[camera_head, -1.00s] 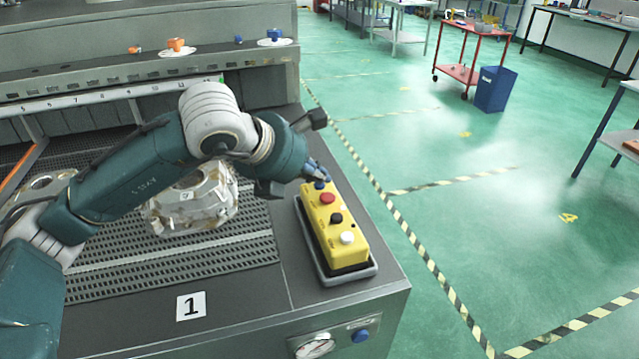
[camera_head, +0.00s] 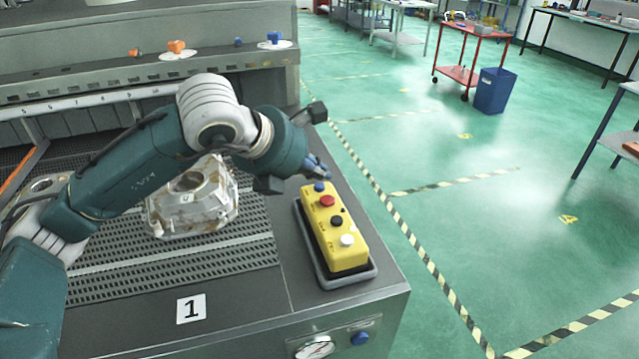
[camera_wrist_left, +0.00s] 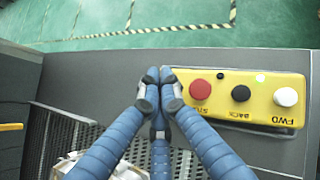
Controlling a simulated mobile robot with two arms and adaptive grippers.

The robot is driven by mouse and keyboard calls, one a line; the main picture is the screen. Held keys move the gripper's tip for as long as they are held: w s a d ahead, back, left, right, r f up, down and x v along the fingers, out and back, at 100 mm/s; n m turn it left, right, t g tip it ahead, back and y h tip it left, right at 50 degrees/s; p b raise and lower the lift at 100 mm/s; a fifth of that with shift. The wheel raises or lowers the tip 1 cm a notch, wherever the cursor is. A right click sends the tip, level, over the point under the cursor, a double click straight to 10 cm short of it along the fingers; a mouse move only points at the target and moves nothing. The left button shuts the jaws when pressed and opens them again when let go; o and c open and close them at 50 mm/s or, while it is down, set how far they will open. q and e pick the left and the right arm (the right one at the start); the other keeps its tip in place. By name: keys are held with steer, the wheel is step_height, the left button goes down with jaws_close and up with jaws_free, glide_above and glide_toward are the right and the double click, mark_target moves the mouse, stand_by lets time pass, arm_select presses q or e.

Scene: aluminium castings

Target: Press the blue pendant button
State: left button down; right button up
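The yellow pendant (camera_head: 345,258) lies in a grey-rimmed tray on the machine's front right corner. Its blue button (camera_head: 319,187) is at the far end, followed by the red button (camera_head: 327,201), the black one (camera_head: 337,221) and the white one (camera_head: 347,240). My left gripper (camera_head: 322,171) is just above and behind the blue button, with a small gap seeming to show. In the left wrist view, the blue fingers (camera_wrist_left: 158,78) are together, empty, beside the red button (camera_wrist_left: 200,89); the blue button is hidden there. My right gripper is not in view.
An aluminium casting (camera_head: 192,200) sits on the perforated grate under my left arm. Open green floor lies right of the machine.

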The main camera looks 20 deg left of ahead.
mark_target(318, 189)
arm_select(q)
steer(key=shift+r+p, duration=1.3)
steer(key=shift+r, duration=1.2)
steer(key=shift+f, duration=0.1)
